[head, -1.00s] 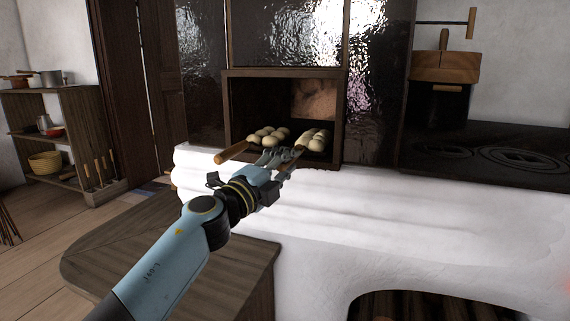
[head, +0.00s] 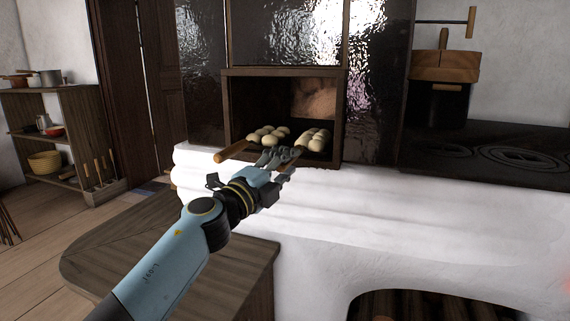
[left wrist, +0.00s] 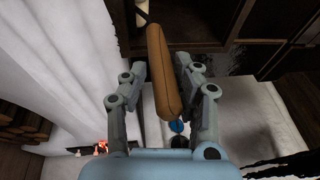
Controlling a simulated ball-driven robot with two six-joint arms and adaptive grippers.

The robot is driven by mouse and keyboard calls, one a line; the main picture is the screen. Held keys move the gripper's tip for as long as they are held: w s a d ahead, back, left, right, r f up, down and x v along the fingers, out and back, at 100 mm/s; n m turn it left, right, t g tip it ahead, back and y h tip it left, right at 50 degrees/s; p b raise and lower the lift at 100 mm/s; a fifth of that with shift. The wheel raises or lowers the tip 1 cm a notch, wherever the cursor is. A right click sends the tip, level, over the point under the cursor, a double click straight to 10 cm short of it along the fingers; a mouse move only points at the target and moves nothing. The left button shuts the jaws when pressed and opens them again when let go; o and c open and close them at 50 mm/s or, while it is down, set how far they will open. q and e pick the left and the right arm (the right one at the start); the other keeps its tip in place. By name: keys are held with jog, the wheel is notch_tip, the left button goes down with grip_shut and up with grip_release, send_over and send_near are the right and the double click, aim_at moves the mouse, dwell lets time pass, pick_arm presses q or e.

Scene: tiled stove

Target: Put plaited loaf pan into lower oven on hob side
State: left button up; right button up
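The pale plaited loaves show as two rows of rounded lumps, one row (head: 268,135) at the left and one (head: 314,139) at the right, inside the open lower oven (head: 234,105). The pan under them is mostly hidden. My left gripper (head: 280,156) is in front of the oven mouth. A brown wooden handle (head: 232,151) sticks out to its left. In the left wrist view the handle (left wrist: 166,75) lies between my left gripper's two fingers (left wrist: 162,72), with a narrow gap visible beside it. I cannot see what the handle joins. My right gripper is not in view.
A white stove ledge (head: 400,205) runs below the oven. A dark hob (head: 490,152) is at the right, with a wooden box (head: 445,67) above it. A wooden bench (head: 170,250) lies below my arm. A shelf (head: 55,130) stands far left.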

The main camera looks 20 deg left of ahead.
pick_arm(q)
jog(key=o, duration=0.3)
jog(key=shift+o, duration=0.2)
jog(key=shift+s+f, duration=0.1)
jog(key=shift+f, duration=0.05)
jog(key=v, duration=1.1)
jog(key=shift+s, duration=0.35)
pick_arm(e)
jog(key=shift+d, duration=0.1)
pick_arm(q)
jog(key=shift+a, duration=0.15)
jog(key=s+b, duration=0.2)
jog(key=s, duration=0.7)
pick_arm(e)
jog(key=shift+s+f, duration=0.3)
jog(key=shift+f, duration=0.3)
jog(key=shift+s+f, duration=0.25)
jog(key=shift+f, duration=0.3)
pick_arm(q)
jog(key=shift+a, duration=0.15)
